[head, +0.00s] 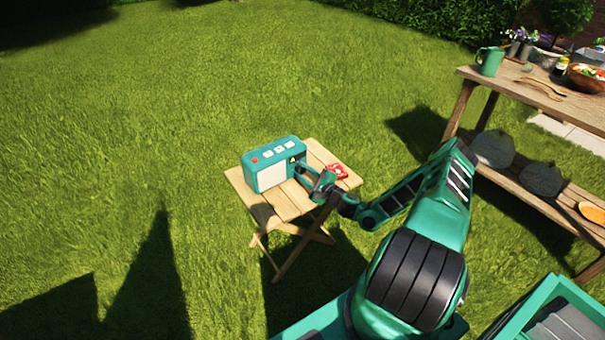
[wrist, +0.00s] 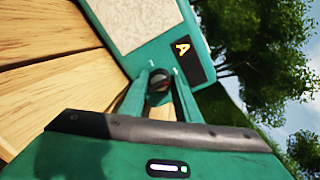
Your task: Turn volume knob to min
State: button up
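A teal radio (head: 270,168) with a pale speaker panel stands on a small folding wooden table (head: 284,203). A red button and several light buttons are on its top. In the wrist view the radio's front (wrist: 140,25) shows tilted, with a dark panel bearing a yellow mark. The dark round volume knob (wrist: 158,84) sits below that panel. My gripper (head: 308,172) is at the radio's right front end. In the wrist view my gripper (wrist: 167,84) has its two fingers on either side of the knob. I cannot tell whether they touch it.
A red and white item (head: 337,171) lies on the small table right of my gripper. A larger wooden table (head: 520,85) at the right holds a green mug (head: 491,61), a salad bowl and plants. Open grass lies left.

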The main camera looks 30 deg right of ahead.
dwell(0.3)
jog(key=s, duration=0.3)
jog(key=s+d, duration=0.1)
jog(key=s, duration=0.6)
jog(key=shift+s+d+r, duration=0.15)
jog(key=shift+s+r, duration=0.1)
jog(key=shift+s, duration=0.1)
jog(key=shift+r, duration=0.1)
